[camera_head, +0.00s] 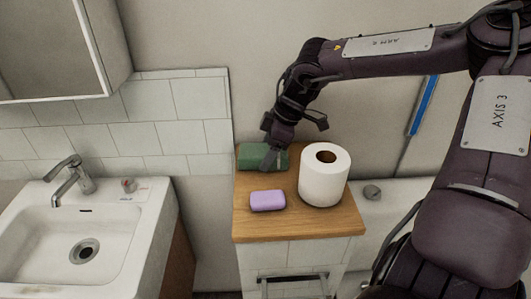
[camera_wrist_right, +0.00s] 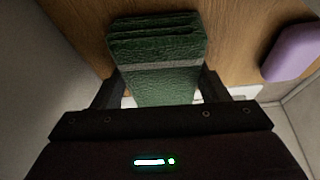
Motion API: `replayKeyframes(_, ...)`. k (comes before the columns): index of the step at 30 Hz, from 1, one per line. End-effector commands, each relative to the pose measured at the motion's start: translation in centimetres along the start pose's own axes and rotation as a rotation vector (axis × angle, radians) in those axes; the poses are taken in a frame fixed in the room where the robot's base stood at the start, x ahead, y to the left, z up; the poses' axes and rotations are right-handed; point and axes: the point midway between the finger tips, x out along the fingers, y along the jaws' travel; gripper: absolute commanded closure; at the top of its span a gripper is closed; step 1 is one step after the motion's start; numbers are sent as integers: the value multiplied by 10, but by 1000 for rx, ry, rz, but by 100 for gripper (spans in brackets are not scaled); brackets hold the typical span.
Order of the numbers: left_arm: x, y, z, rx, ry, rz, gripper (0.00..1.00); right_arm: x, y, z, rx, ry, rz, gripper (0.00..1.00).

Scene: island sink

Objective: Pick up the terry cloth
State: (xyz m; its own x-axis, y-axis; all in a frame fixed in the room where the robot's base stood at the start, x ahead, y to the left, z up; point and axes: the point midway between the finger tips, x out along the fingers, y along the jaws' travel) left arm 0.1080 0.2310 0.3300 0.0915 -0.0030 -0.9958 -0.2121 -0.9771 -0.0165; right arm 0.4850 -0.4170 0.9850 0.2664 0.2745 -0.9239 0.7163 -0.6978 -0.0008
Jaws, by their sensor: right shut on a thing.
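The terry cloth (camera_head: 250,156) is green and folded, lying at the back left of the wooden top. In the right wrist view the cloth (camera_wrist_right: 155,52) shows its folded layers and a grey band, and reaches in between the two fingers. My right gripper (camera_head: 271,158) comes down on the cloth from above and is shut on it. In the right wrist view the gripper (camera_wrist_right: 155,92) has one finger at each side of the cloth. The cloth appears to be still at the level of the wooden top. My left gripper is not in view.
A purple soap bar (camera_head: 267,200) lies in front of the cloth and also shows in the right wrist view (camera_wrist_right: 292,52). A white paper roll (camera_head: 325,175) stands upright to the right on the wooden top (camera_head: 290,225). A sink (camera_head: 85,235) is at left. The wall is close behind.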

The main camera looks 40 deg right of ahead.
Motion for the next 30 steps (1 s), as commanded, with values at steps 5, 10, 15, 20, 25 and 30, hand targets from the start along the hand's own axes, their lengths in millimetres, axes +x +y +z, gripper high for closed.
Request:
replayKeyframes(5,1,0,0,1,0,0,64,-11,1,-5,-2,1,3,55)
replayKeyframes(10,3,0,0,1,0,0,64,-38,2,-16,-2,2,6,55)
replayKeyframes(15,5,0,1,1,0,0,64,-80,1,-34,-2,2,7,55)
replayKeyframes(20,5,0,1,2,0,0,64,-121,1,-51,-2,0,7,55)
replayKeyframes(25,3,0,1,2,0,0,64,-155,1,-65,-1,-1,4,55)
replayKeyframes(30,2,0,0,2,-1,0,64,-176,0,-73,0,-1,2,55)
